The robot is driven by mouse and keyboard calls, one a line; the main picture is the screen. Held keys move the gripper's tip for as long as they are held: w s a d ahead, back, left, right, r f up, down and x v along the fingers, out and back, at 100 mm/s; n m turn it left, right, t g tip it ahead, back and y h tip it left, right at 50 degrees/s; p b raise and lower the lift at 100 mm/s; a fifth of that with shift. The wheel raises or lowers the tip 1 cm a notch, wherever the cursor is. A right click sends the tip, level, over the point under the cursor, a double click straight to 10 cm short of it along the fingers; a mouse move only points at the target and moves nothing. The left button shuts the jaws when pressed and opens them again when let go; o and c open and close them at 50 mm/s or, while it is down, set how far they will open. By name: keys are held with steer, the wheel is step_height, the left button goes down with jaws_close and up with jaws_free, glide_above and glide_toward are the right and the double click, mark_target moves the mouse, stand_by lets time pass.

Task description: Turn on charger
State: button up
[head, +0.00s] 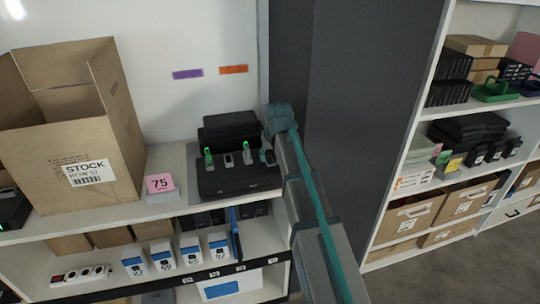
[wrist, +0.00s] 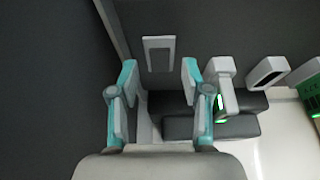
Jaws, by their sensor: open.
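The charger is a dark base (head: 218,184) on the top shelf, with a row of light grey pieces along it. Two of them, one at the left (head: 208,157) and one further right (head: 247,156), show green lights. An unlit grey-framed piece with a dark centre (wrist: 159,41) is between and just beyond my open fingers in the wrist view. My gripper (wrist: 158,75) is empty, its teal-and-grey fingers apart. In the head view my gripper (head: 270,145) is at the charger's right end and partly hides it. A green-lit piece (wrist: 222,85) is right of my fingers in the wrist view.
A black case (head: 230,130) stands behind the charger. A pink "75" card (head: 160,184) and an open carton (head: 75,140) are to the left. A dark tall panel (head: 350,120) is close on the right. The lower shelf holds small boxes and a power strip (head: 82,274).

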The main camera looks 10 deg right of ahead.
steer(key=shift+w+f, duration=0.2)
steer(key=shift+f, duration=0.2)
